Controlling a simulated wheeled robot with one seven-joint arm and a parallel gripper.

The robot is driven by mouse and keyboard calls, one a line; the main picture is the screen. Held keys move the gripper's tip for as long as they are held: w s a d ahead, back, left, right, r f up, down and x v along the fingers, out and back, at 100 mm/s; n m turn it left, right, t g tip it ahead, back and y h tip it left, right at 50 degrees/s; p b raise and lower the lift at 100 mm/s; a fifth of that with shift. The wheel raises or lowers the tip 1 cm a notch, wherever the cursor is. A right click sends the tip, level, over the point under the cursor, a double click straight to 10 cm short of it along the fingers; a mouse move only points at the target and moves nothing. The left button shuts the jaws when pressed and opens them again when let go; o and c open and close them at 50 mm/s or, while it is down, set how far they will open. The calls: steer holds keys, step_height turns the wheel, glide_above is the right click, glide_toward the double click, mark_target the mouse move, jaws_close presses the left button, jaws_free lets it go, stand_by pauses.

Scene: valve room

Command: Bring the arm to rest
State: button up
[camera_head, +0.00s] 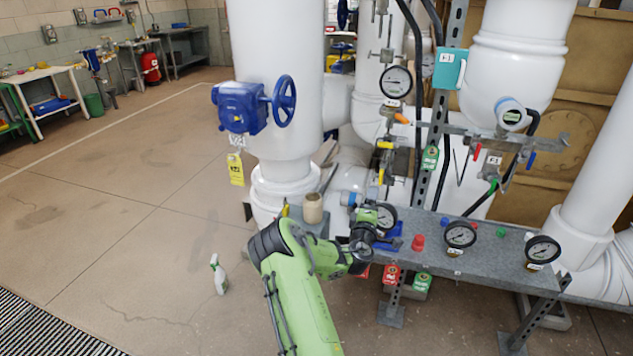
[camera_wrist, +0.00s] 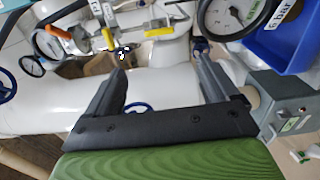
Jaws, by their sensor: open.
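My green arm (camera_head: 300,295) reaches up from the bottom of the head view and bends right at the near left end of the grey shelf. My gripper (camera_wrist: 160,82) shows in the wrist view with its two dark fingers apart and nothing held between them. White pipes and a blue handwheel lie behind the fingers there. In the head view the gripper is partly hidden among the arm's end, a gauge (camera_head: 385,216) and a blue tray (camera_head: 390,243). In the wrist view a "6 bar" gauge (camera_wrist: 235,14) and a blue bin (camera_wrist: 288,38) are close beyond the right finger.
The grey shelf (camera_head: 490,260) carries more gauges (camera_head: 460,234), a red cap (camera_head: 418,243) and a tan roll (camera_head: 313,208). Thick white pipes and a blue valve (camera_head: 240,107) stand behind. A spray bottle (camera_head: 218,274) stands on the floor, which is mostly clear at left.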

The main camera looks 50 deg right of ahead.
steer(key=a+r+m+y+p, duration=0.1)
steer(key=a+r+m+y, duration=0.3)
steer(key=a, duration=0.7)
steer(key=s+a+r+m+g+y+p, duration=0.1)
steer(key=a+r+m+y, duration=0.2)
steer(key=a+r, duration=0.5)
steer(key=a+r+m+y+p, duration=0.2)
steer(key=a+r+m+y, duration=0.15)
steer(key=a, duration=0.95)
steer(key=s+a+r+n+y, duration=0.1)
steer(key=s+a+n+y, duration=0.1)
steer(key=s+a, duration=0.6)
steer(key=s+a+r+n+g+y+p, duration=0.1)
steer(key=s+a+r+n+y, duration=0.1)
steer(key=s+a, duration=0.7)
steer(key=shift+a+n+y, duration=0.55)
steer(key=shift+a+y, duration=0.3)
steer(key=shift+a, duration=0.2)
